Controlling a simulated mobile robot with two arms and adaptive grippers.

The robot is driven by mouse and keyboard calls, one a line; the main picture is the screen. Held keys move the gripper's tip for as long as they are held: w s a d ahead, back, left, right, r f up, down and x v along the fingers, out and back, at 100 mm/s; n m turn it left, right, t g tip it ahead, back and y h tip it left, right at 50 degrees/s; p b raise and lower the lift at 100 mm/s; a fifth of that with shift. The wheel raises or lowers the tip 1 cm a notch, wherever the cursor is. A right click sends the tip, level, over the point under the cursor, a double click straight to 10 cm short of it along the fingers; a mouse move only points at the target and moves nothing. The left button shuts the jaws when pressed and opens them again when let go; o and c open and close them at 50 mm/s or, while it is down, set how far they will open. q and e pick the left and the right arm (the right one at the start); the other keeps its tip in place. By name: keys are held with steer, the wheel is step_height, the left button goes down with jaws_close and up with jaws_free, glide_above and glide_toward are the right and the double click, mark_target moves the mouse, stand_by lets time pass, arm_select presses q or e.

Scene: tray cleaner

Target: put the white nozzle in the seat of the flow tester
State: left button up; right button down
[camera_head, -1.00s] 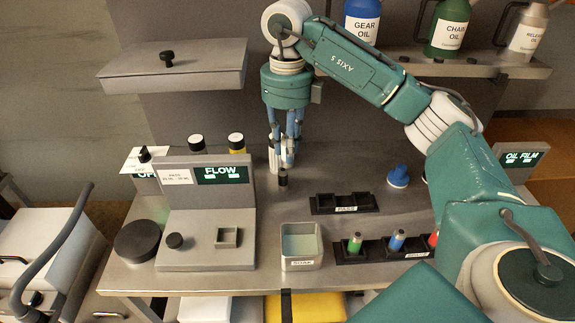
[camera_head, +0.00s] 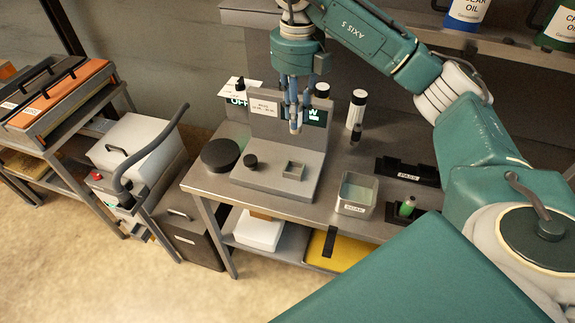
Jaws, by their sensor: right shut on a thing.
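The flow tester (camera_head: 262,128) is a grey block with an upright panel and a display, standing on the bench. Its seat (camera_head: 294,171) is a small square grey socket on the base, and it looks empty. My right gripper (camera_head: 296,124) points down, in front of the panel and above the base, hiding part of the display. It is shut on the white nozzle (camera_head: 296,128), of which only a small pale bit shows between the fingertips. The nozzle looks apart from the seat. My left gripper is out of view.
A dark knob (camera_head: 250,161) and a round black disc (camera_head: 220,155) are left of the seat. The soak tin (camera_head: 357,195) stands to the right. Behind it are a white bottle (camera_head: 357,104), a small dark piece (camera_head: 355,134) and the pass rack (camera_head: 408,172).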

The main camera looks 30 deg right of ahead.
step_height(320, 180, down, 5)
steer(key=shift+f, duration=0.2)
step_height(320, 180, down, 6)
steer(key=shift+f+p, duration=0.1)
steer(key=shift+p, duration=0.75)
step_height(320, 180, down, 3)
steer(key=shift+f+p, duration=0.2)
steer(key=shift+p, duration=0.25)
steer(key=shift+f, duration=0.55)
steer(key=c, duration=1.5)
jaws_free()
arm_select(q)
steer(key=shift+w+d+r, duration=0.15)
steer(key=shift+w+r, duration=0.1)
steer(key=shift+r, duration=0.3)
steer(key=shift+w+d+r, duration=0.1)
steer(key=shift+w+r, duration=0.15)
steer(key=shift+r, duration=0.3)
